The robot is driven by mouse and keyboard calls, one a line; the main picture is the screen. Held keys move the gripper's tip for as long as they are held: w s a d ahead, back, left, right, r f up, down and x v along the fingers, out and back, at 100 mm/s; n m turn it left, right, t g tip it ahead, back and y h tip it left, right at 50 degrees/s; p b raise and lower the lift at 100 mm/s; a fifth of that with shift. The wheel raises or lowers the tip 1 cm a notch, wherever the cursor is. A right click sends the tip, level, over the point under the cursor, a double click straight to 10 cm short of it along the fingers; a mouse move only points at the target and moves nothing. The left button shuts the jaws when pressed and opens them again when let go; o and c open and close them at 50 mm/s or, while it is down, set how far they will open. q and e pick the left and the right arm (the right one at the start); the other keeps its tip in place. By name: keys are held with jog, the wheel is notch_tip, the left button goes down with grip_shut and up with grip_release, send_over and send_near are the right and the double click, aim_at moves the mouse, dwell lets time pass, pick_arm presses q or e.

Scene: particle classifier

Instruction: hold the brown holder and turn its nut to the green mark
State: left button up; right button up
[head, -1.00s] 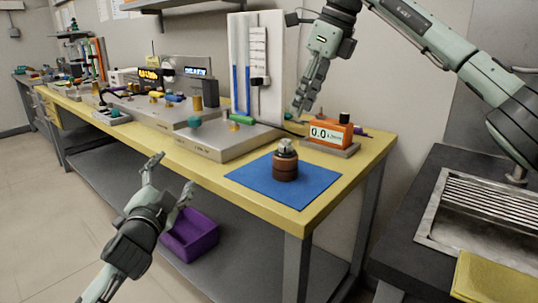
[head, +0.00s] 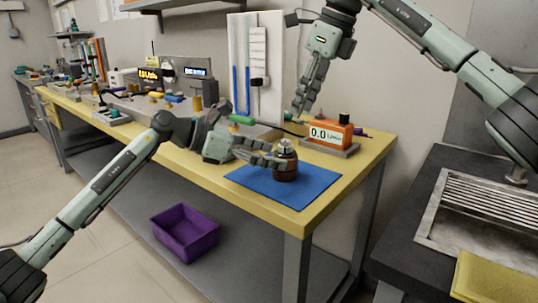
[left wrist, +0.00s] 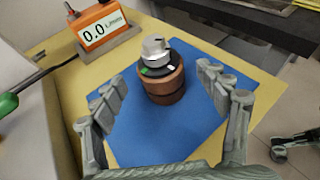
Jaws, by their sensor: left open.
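The brown holder (head: 285,166) stands upright on a blue mat (head: 312,191) near the bench's front corner. In the left wrist view the holder (left wrist: 164,88) has a silver nut (left wrist: 155,48) on top, above a dark ring with a green mark (left wrist: 146,71) and a white mark. My left gripper (head: 277,158) is open, its fingers reaching toward the holder at low height. In the left wrist view its fingers (left wrist: 168,95) lie apart on either side of the holder. My right gripper (head: 298,112) hangs above the back of the bench, away from the holder; its fingers look close together.
An orange meter (head: 330,134) reading 0.0 stands behind the mat. Grey instrument boxes and a white panel with blue tubes (head: 257,70) line the bench (head: 225,188). A purple bin (head: 186,232) is on the lower shelf. A sink (head: 480,215) is at right.

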pick_arm(q)
jog(key=x, duration=0.7)
jog(key=shift+d+f, duration=0.2)
jog(key=shift+d, duration=0.1)
grip_shut()
dwell(0.5)
dwell(0.5)
dwell(0.5)
